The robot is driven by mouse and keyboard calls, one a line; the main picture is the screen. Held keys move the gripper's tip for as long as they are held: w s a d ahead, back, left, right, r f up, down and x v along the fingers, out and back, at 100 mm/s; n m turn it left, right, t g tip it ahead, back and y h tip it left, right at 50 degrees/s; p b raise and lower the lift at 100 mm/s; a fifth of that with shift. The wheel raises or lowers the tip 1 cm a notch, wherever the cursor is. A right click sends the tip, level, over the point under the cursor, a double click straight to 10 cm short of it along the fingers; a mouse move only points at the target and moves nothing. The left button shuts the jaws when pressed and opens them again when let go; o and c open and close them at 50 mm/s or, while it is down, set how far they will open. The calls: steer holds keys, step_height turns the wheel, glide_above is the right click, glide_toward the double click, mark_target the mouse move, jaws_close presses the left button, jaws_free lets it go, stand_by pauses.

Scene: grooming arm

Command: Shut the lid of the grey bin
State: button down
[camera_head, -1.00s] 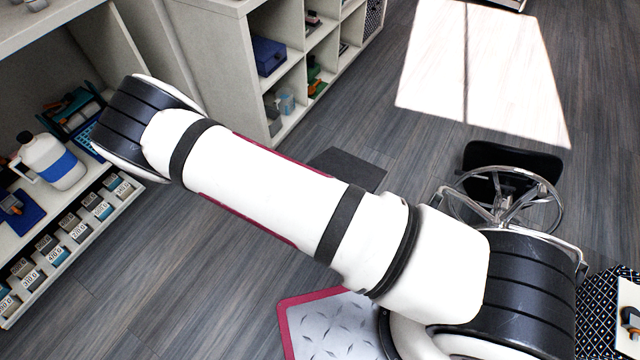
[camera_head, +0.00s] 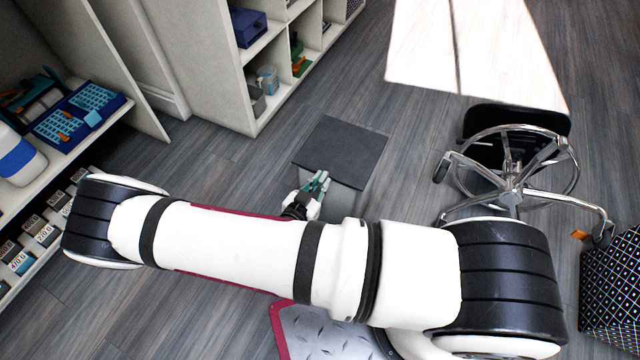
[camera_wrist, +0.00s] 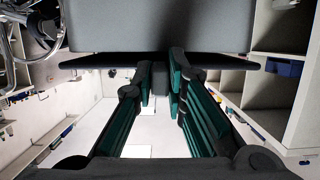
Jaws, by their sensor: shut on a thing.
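The grey bin (camera_head: 345,200) stands on the floor in the middle of the head view, and its body fills the top of the wrist view (camera_wrist: 160,28). Its dark flat lid (camera_head: 345,148) lies across the bin's top; it shows as a thin dark plate in the wrist view (camera_wrist: 95,61). I cannot tell whether a small gap is left under it. My gripper (camera_head: 320,181) is at the lid's near edge. My arm hides part of the bin's lower body.
A chrome-legged stool (camera_head: 512,175) stands right of the bin. A white cubby shelf (camera_head: 225,75) is behind it to the left. A shelf with a blue tray (camera_head: 85,115) is at the left. A patterned box (camera_head: 612,290) stands at the right. Floor left of the bin is clear.

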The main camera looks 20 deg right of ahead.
steer(key=shift+f+b, duration=0.4)
steer(key=shift+f, duration=0.1)
steer(key=shift+r, duration=0.1)
steer(key=c, duration=1.6)
jaws_free()
steer(key=shift+a, duration=0.1)
steer(key=v, duration=1.2)
